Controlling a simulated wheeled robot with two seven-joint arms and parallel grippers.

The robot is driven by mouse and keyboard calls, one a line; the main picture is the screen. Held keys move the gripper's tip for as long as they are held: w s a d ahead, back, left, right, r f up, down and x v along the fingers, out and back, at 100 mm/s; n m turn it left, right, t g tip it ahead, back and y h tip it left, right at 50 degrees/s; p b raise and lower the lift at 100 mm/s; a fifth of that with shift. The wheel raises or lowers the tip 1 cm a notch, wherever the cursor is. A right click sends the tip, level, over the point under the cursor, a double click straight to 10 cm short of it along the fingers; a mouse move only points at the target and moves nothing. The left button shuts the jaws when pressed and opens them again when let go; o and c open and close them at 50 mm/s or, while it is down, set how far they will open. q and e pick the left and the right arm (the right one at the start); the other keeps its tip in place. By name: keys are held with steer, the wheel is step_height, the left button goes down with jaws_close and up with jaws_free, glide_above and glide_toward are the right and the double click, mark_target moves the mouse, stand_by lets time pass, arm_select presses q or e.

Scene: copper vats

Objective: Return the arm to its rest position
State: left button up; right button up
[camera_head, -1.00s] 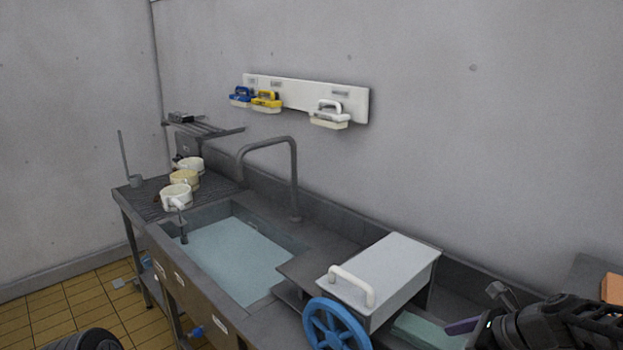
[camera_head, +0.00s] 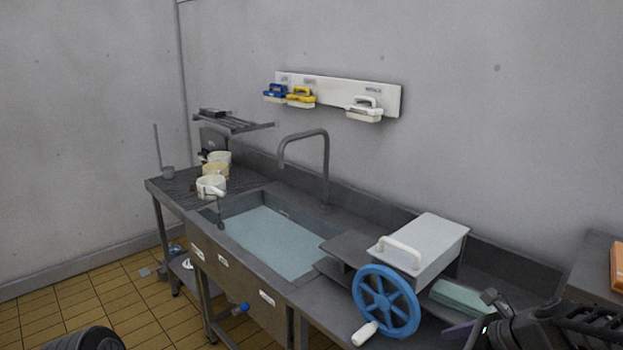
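My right arm and gripper (camera_head: 478,322) are at the lower right edge, beside the grey box with the blue wheel. The gripper is small, dark and partly cut off, and I cannot tell whether its fingers are open or shut. A purple piece (camera_head: 458,331) shows at its left side; I cannot tell whether it is part of the gripper. A dark rounded shape at the lower left edge may be part of me. My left gripper is not in view.
A steel counter holds a water-filled sink (camera_head: 272,241) with a tall tap (camera_head: 325,165). A grey box (camera_head: 425,243) with a blue handwheel (camera_head: 386,301) stands at right. Several pots (camera_head: 211,187) stand at left. Brushes (camera_head: 364,110) hang on a wall rack. An orange block (camera_head: 617,268) is far right.

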steer(key=s+a+f+n+g+h+p, duration=0.1)
steer(key=s+a+f+n, duration=0.2)
steer(key=f, duration=0.4)
steer(key=s+a+f+n+g, duration=0.1)
steer(key=s+a+f+n, duration=0.15)
steer(key=f, duration=0.35)
steer(key=s+a+f+n+g+h+p, duration=0.1)
steer(key=s+a+f+n+g, duration=0.2)
steer(key=f, duration=0.4)
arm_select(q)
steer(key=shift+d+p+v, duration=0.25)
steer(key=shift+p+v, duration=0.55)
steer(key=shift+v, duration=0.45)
arm_select(e)
steer(key=s+a+f+n, duration=0.5)
steer(key=s+n, duration=0.2)
steer(key=s, duration=0.2)
steer(key=s+a+f+n, duration=0.5)
steer(key=s+n, duration=0.3)
steer(key=s, duration=0.1)
steer(key=shift+g+h, duration=0.3)
steer(key=shift+h, duration=0.1)
